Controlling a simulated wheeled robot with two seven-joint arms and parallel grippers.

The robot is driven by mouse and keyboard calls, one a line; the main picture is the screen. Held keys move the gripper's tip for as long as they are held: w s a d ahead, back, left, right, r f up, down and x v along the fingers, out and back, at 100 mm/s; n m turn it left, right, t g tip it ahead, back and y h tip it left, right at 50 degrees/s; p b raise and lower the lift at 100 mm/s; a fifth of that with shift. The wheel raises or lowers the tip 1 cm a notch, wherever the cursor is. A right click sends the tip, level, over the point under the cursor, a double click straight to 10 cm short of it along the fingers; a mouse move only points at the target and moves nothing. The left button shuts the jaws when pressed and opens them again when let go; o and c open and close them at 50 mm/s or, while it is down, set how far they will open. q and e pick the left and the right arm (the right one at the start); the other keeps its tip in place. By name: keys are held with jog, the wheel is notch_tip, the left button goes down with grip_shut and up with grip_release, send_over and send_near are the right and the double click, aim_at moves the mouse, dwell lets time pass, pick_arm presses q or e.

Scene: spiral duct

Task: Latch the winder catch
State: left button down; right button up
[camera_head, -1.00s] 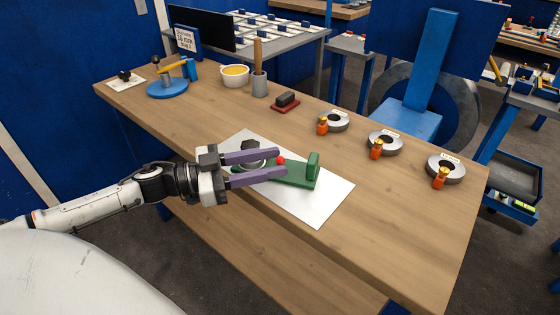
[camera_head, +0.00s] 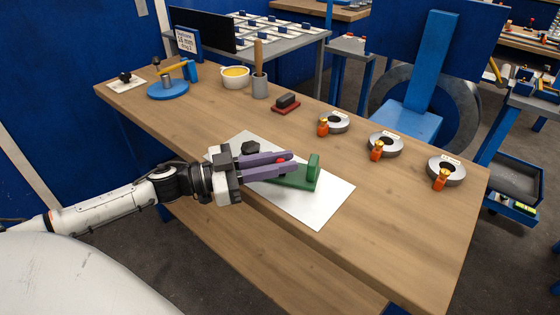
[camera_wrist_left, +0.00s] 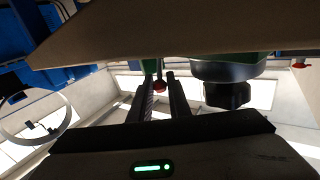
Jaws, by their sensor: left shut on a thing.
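The winder has a green base with an upright green end plate (camera_head: 313,168), and it sits on a white sheet (camera_head: 325,205) on the bench. Its black knob (camera_head: 250,148) shows just behind my left gripper; in the left wrist view the knob (camera_wrist_left: 228,95) is on a grey drum (camera_wrist_left: 228,71), to the right of my fingers. The catch's red knob (camera_head: 281,160) shows between my left fingertips, and also in the left wrist view (camera_wrist_left: 158,87). My left gripper (camera_head: 288,163) is shut on this red knob. Its purple fingers hide part of the winder. My right gripper is out of view.
Several grey rings with orange clips, one here (camera_head: 385,144), line the bench's right side. A red-and-black block (camera_head: 286,102), a grey cup (camera_head: 260,85), a yellow-filled bowl (camera_head: 235,76) and a blue round stand (camera_head: 167,90) stand farther back. The bench front right is clear.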

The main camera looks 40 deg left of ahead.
pick_arm(q)
jog(key=shift+s+d+f+m+t+h, duration=0.1)
jog(key=shift+s+m+t+h, duration=0.25)
jog(key=shift+m, duration=0.35)
jog(key=shift+w, duration=0.1)
jog(key=c, duration=1.7)
grip_release()
jog(key=shift+o, duration=0.2)
jog(key=r+v, duration=0.1)
jog(key=v, duration=0.9)
jog(key=shift+f, duration=0.45)
